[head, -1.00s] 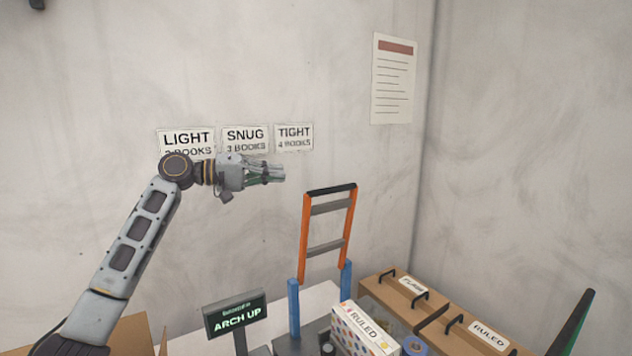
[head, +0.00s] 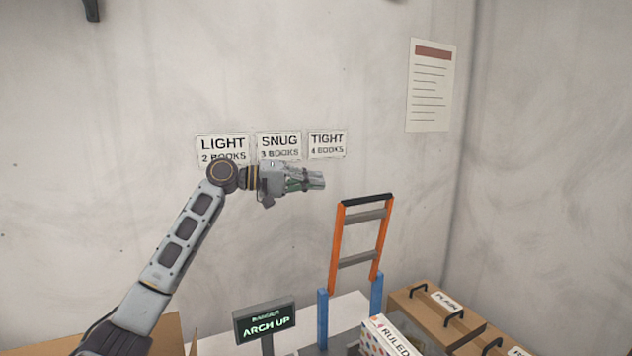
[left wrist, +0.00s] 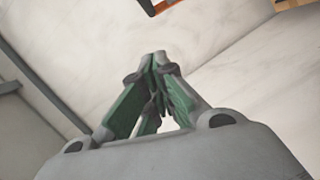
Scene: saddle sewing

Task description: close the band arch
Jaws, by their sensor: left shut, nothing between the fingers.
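The band arch (head: 360,238) stands upright in the head view, an orange frame with grey crossbars and a black top bar. It rises from two blue posts (head: 322,318). A small display (head: 265,321) in front reads "ARCH UP". My left gripper (head: 318,181) is shut and empty, up and to the left of the arch's top bar, apart from it. In the left wrist view its green-padded fingers (left wrist: 158,62) meet at the tips. A bit of orange at the top edge there may be the arch. My right gripper is not in view.
A dotted box labelled "RULED" (head: 387,340) stands by the right blue post. Brown boxes with black handles (head: 438,316) are at the right. Wall signs (head: 280,146) hang behind my left arm. The air between gripper and arch is clear.

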